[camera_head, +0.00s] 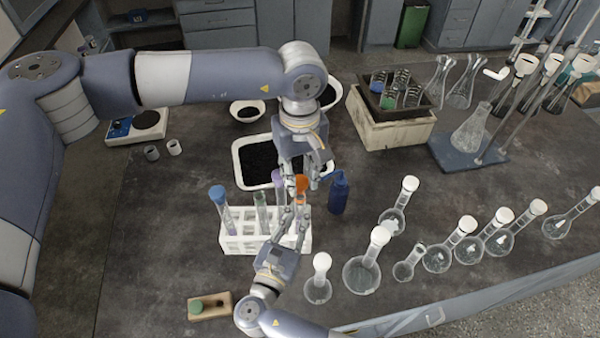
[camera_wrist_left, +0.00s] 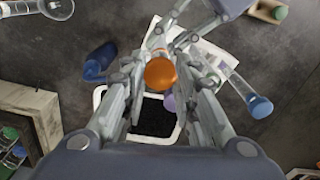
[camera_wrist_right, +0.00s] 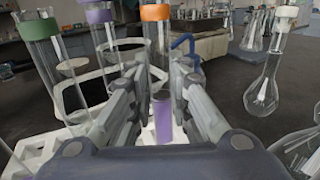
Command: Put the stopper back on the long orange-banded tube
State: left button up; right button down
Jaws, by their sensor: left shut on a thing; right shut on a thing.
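My left gripper (camera_head: 301,179) comes down from above, shut on the orange stopper (camera_wrist_left: 160,73), whose round top shows between the fingers. My right gripper (camera_wrist_right: 151,72) is shut around the long orange-banded tube (camera_wrist_right: 155,39) below its orange band, at the right end of the white rack (camera_head: 250,244). A purple section shows below the right fingers. The stopper is above or at the tube's mouth; whether it touches or sits in it I cannot tell. The fingers partly hide the tube, and its lower end is unclear.
Tubes with blue (camera_head: 217,193), green and purple (camera_head: 279,176) tops stand in the rack close by. A dark blue bottle (camera_head: 338,192) is just right of the grippers. Several stoppered flasks (camera_head: 362,272) fill the right side. A black-filled tray (camera_head: 240,160) lies behind.

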aim_at(300, 180)
pick_arm(q)
jog(key=shift+f, duration=0.9)
jog(key=shift+f, duration=0.6)
jog(key=m, duration=0.8)
jog(key=shift+m, duration=0.3)
jog(key=m, duration=0.8)
jog(key=o, duration=0.8)
jog(key=shift+c, duration=0.2)
